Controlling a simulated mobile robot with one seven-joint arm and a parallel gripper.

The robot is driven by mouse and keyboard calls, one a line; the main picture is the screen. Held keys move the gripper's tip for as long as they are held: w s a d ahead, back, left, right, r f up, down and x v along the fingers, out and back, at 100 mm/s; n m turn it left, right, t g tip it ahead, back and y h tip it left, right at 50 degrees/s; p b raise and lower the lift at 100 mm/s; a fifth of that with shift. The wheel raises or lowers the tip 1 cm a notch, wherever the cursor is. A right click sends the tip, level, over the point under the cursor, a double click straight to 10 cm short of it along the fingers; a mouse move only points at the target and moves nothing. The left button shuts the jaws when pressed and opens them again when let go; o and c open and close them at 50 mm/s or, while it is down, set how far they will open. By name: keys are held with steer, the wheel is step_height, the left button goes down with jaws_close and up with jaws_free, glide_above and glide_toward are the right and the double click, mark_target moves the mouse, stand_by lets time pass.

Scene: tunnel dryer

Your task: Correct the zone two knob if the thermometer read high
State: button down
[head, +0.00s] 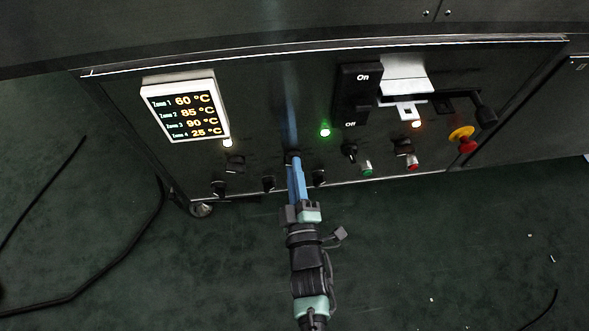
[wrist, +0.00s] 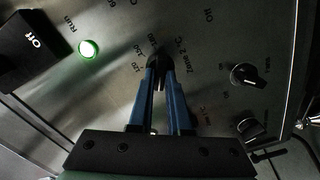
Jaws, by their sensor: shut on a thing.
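The knob labelled Zone 2 °C (wrist: 158,62) is black and round, with printed scale numbers around it. My gripper (wrist: 159,76) has its blue fingers closed on this knob in the wrist view. The fingers partly hide the knob and its pointer, so I cannot tell its setting. In the head view my gripper (head: 295,164) reaches the dark panel at the same knob (head: 292,155). The lit display (head: 180,108) at the panel's upper left reads Zone 1 60 °C, Zone 2 85 °C, Zone 3 90 °C and Zone 4 25 °C. I see no separate thermometer.
Other black knobs (head: 268,184) sit close around my gripper. A green lamp (head: 325,132) is lit. An On/Off switch block (head: 357,94), a selector (head: 350,152) and a red-and-yellow emergency stop (head: 465,141) are to the right. A cable (head: 120,278) lies on the floor.

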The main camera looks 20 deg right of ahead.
steer(key=c, duration=0.9)
jaws_free()
steer(key=shift+o, duration=0.2)
steer(key=shift+s, duration=0.15)
steer(key=p+v, duration=0.5)
steer(key=v, duration=0.7)
steer(key=shift+s, duration=0.35)
steer(key=shift+a, duration=0.15)
